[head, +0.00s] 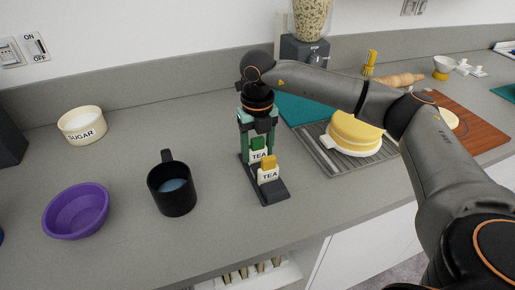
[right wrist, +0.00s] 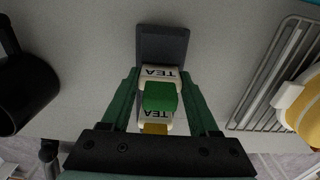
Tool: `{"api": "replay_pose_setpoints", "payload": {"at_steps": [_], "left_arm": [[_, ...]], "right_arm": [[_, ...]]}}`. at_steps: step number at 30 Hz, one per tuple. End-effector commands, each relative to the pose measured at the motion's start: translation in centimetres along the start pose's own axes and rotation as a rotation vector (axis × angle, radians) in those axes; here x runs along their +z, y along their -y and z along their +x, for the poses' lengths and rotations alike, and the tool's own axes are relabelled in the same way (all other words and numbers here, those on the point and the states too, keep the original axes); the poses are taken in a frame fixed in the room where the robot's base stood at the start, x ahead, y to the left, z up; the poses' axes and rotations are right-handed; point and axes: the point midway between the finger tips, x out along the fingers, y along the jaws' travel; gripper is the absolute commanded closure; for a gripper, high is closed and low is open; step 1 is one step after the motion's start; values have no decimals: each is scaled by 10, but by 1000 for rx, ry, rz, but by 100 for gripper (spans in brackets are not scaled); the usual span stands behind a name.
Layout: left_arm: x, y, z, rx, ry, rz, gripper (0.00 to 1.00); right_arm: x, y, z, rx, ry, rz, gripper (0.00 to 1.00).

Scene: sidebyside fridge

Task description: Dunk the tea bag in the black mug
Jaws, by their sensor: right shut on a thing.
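The black mug (head: 172,196) stands upright on the counter at left of centre, with bluish liquid inside and its handle pointing to the back. It also shows at the left edge of the right wrist view (right wrist: 25,95). To its right is a dark grey holder (head: 272,198) with two white tea bags labelled TEA, one green-topped (head: 259,155) and one yellow-topped (head: 269,176). My right gripper (head: 258,146) points down over the holder, its green fingers shut on the green-topped tea bag (right wrist: 160,97). That tea bag appears still in the holder. My left gripper is not in view.
A purple bowl (head: 76,212) and a sugar bowl (head: 82,128) stand left of the mug. A grey rack (head: 318,148) with a yellow round cake-like item (head: 355,132) is right of the holder. Counter between mug and holder is clear.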

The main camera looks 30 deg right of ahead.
Motion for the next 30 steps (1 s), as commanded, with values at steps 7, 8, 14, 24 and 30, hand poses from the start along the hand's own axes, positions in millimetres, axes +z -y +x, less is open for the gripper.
{"api": "replay_pose_setpoints", "payload": {"at_steps": [7,8,14,24,30], "left_arm": [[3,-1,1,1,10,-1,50],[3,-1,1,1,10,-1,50],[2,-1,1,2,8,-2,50],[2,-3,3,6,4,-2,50],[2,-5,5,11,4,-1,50]], "right_arm": [[0,0,2,0,0,-1,19],[0,0,2,0,0,-1,15],[0,0,2,0,0,-1,9],[1,-1,-20,2,5,-1,9],[1,-1,-66,3,5,-1,9]]}}
